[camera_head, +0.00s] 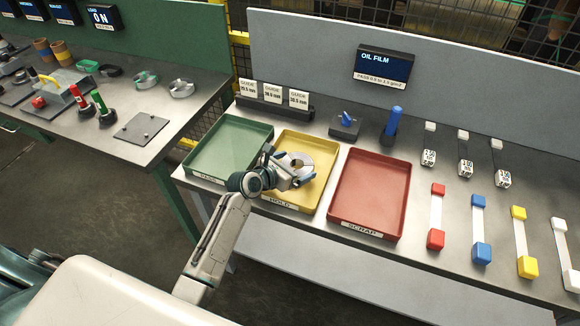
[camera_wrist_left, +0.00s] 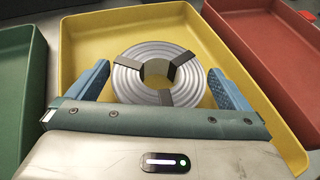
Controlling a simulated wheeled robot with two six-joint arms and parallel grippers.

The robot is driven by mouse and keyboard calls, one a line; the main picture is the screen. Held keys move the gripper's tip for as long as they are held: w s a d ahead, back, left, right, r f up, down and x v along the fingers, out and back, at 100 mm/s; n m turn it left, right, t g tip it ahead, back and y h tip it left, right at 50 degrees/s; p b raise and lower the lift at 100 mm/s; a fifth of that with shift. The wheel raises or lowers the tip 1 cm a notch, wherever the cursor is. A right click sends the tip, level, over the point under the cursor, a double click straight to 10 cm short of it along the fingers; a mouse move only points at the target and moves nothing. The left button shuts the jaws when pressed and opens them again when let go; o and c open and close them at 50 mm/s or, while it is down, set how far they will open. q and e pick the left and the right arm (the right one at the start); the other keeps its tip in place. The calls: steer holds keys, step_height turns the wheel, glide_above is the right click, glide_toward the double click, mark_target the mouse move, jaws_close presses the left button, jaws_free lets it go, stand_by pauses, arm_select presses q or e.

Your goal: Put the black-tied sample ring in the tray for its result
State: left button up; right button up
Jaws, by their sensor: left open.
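The sample ring (camera_head: 299,160), a flat silver coil with dark ties, lies in the yellow HOLD tray (camera_head: 318,200). The wrist view shows the ring (camera_wrist_left: 127,82) with black bands across it, inside the yellow tray (camera_wrist_left: 75,28). My left gripper (camera_head: 290,172) is over that tray. In the wrist view the blue fingers of the left gripper (camera_wrist_left: 160,82) are apart, one on each side of the ring's near part, with no clear grip on it. The green tray (camera_head: 232,142) is left and the red SCRAP tray (camera_head: 372,190) right. My right gripper is not in view.
An OIL FILM display (camera_head: 384,65) hangs on the back panel; I read no value on it. Guide blocks (camera_head: 273,93), a blue-handled tool (camera_head: 393,122) and coloured bars (camera_head: 437,215) stand around the trays. Two coils (camera_head: 181,88) (camera_head: 146,79) lie on the left bench.

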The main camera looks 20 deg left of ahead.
arm_select(q)
steer(key=b+v, duration=0.1)
steer(key=v, duration=1.1)
steer(key=shift+r, duration=0.1)
